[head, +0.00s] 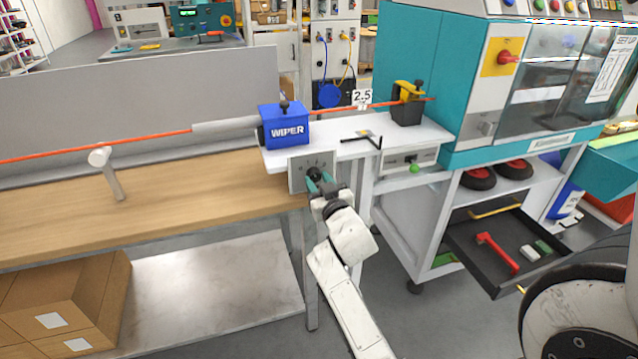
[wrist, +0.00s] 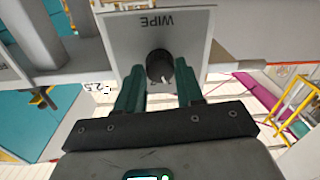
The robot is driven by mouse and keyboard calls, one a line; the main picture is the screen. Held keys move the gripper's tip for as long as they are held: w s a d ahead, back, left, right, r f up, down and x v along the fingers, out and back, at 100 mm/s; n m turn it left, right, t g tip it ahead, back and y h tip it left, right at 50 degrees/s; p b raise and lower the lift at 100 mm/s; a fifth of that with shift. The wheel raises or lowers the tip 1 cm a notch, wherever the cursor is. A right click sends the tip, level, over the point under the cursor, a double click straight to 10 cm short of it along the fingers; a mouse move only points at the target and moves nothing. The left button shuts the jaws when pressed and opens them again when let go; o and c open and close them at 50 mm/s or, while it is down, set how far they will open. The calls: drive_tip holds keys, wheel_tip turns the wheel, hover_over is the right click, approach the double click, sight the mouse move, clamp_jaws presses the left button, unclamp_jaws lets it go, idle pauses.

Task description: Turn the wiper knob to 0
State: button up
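The wiper knob (wrist: 160,67) is a round black knob with a small white mark. It sits on a light grey plate (wrist: 118,30) lettered WIPE, which appears upside down in the wrist view. In the head view the knob (head: 314,174) is on the plate below the blue WIPER box (head: 284,126). My gripper (wrist: 160,80) has its two green fingers apart, one on each side of the knob. I cannot tell whether they touch it. In the head view my gripper (head: 321,183) is right in front of the plate. The plate's scale marks are too small to read.
An orange cable (head: 100,147) runs through the WIPER box to a black and yellow clamp (head: 407,108). A white shelf edge is above the plate and a table leg (head: 309,260) below it. An open drawer (head: 470,248) juts out at the right.

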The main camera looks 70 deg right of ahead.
drive_tip(key=c, duration=0.6)
drive_tip(key=shift+n, duration=0.3)
drive_tip(key=n+p, duration=0.1)
drive_tip(key=n, duration=0.2)
drive_tip(key=shift+r+p, duration=0.1)
drive_tip(key=shift+p, duration=0.2)
drive_tip(key=shift+n+p, duration=0.55)
drive_tip(key=shift+n, duration=1.45)
drive_tip(key=o, duration=1.1)
drive_tip(key=shift+c, duration=0.2)
